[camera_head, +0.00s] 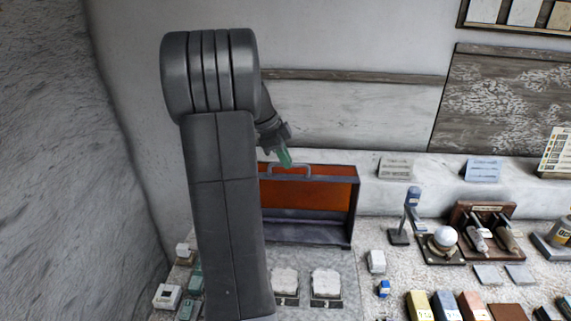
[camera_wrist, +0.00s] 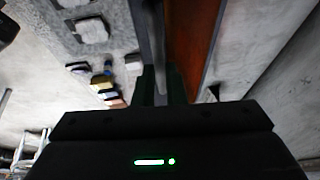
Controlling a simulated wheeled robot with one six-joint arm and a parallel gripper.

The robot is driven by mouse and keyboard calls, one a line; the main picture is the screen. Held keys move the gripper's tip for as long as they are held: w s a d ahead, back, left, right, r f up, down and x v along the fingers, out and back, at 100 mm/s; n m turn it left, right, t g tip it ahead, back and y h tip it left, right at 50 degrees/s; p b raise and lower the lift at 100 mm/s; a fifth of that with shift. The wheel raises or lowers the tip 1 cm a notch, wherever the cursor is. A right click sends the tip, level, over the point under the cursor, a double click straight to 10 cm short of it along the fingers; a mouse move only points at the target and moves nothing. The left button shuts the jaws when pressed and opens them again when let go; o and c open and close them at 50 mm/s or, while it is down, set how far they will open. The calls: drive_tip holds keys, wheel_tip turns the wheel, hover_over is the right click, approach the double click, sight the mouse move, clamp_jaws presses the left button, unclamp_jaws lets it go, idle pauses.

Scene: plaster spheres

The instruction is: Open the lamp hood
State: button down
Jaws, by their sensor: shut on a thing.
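The lamp hood (camera_head: 330,186) is a dark-framed box with an orange inner panel, standing at the back of the bench. A grey bar handle (camera_head: 303,166) sits at its upper edge. My gripper (camera_head: 286,160), with green fingertips, reaches down to this handle from above. In the wrist view my gripper (camera_wrist: 160,88) has its two fingers on either side of the grey handle bar (camera_wrist: 163,65), shut on it. The orange panel (camera_wrist: 196,35) runs close beside the fingers there. My arm hides the left part of the hood in the head view.
Two pale blocks (camera_head: 326,283) on dark stands are in front of the hood. A small lamp-like stand (camera_head: 403,222), a white sphere on a base (camera_head: 444,239) and several coloured boxes (camera_head: 445,304) are to the right. A rough rock-like wall (camera_head: 75,160) is at left.

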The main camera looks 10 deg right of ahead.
drive_tip(key=shift+s+a+r+b, duration=0.1)
drive_tip(key=shift+s+a+b, duration=0.2)
drive_tip(key=shift+s, duration=0.4)
drive_tip(key=shift+s+a+f+b, duration=0.1)
drive_tip(key=shift+s+b, duration=0.3)
drive_tip(key=shift+s, duration=0.25)
drive_tip(key=shift+s+a+r+b, duration=0.1)
drive_tip(key=shift+s+a+b, duration=0.2)
drive_tip(key=shift+s, duration=0.4)
drive_tip(key=shift+d, duration=0.1)
drive_tip(key=c, duration=1.5)
unclamp_jaws()
drive_tip(key=b+v, duration=0.1)
drive_tip(key=v, duration=1.2)
drive_tip(key=shift+s+a+r, duration=0.15)
drive_tip(key=shift+a+r, duration=0.05)
drive_tip(key=shift+r, duration=0.1)
